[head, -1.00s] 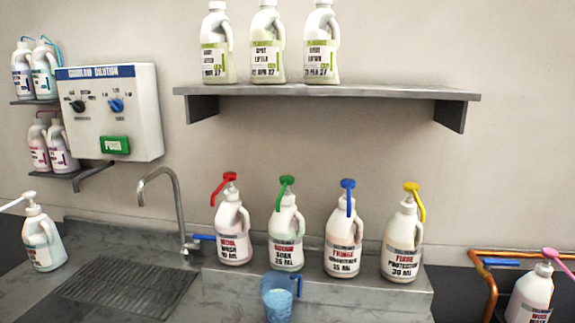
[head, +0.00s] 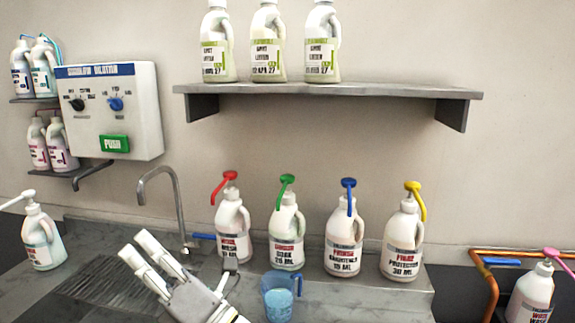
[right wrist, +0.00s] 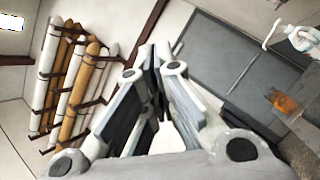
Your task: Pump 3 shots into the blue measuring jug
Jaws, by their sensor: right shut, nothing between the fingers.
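The blue measuring jug (head: 277,303) stands upright on the counter, its handle to the right. My right gripper (head: 137,247) is shut and empty, left of the jug and in front of the sink, pointing up and left. Its fingers also show in the right wrist view (right wrist: 157,80), tips close together. My left gripper is out of view.
A tap (head: 172,205) rises behind my right gripper, beside a ribbed drainer (head: 105,292). A white-pump bottle (head: 42,240) stands at the left, a pink-pump bottle (head: 530,297) at the right. A dilution box (head: 110,110) and a shelf (head: 330,92) hang on the wall.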

